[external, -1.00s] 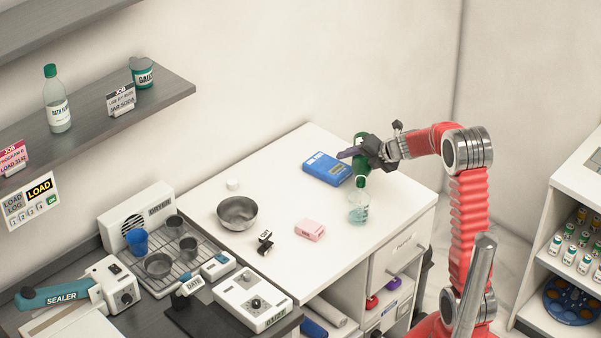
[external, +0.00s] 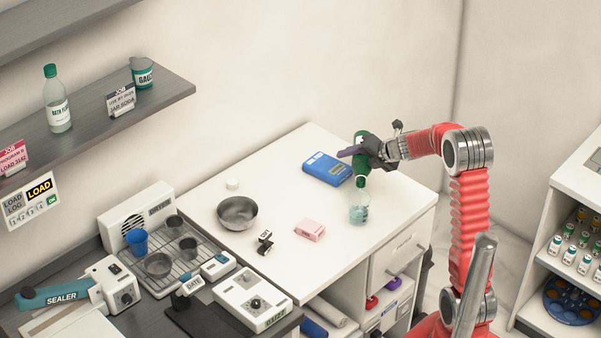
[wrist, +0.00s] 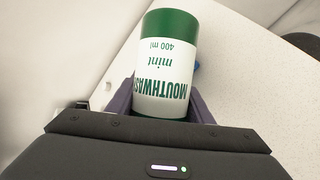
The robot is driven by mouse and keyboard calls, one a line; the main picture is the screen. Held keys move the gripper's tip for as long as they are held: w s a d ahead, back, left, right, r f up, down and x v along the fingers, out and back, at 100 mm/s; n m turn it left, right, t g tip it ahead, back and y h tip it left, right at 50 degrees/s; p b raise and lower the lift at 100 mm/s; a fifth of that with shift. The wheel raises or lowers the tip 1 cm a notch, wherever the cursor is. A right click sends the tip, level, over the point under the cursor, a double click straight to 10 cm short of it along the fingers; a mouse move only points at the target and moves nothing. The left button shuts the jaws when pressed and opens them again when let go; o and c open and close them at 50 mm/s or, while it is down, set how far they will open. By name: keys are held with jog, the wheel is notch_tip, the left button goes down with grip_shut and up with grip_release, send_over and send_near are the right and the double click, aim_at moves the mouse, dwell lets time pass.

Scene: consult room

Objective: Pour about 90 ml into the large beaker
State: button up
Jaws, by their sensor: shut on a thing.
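My gripper (external: 362,155) is shut on the mouthwash bottle (external: 361,181), above the right part of the white table. In the wrist view the bottle (wrist: 166,62) has a green end and a white label reading mint, 400 ml, with the text upside down. The bottle is tipped over, its lower end just above the large beaker (external: 358,213). The beaker is clear, stands upright on the table and holds some teal liquid. Its exact level and any graduations are too small to read. The gripper partly hides the bottle in the external view.
A pink box (external: 310,230), a metal bowl (external: 238,213) and a small white lid (external: 232,184) are farther left. The table around the beaker is clear; its right edge is close.

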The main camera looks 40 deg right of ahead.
jog(key=shift+f+m+g+y, duration=0.4)
jog(key=shift+f+g, duration=0.2)
jog(key=shift+f, duration=0.5)
jog(key=shift+s+a+f+m+g+y, duration=0.15)
jog(key=shift+f+g+y, duration=0.1)
jog(key=shift+f, duration=0.25)
jog(key=shift+s+d+f+m+g+y, duration=0.15)
jog(key=shift+f+g+y, duration=0.1)
jog(key=shift+f, duration=0.2)
jog(key=shift+a, duration=0.15)
jog(key=shift+w+f+m+g+y+b, duration=0.15)
jog(key=shift+m+g+y+b, duration=0.15)
jog(key=shift+g+y, duration=0.15)
dwell(1.0)
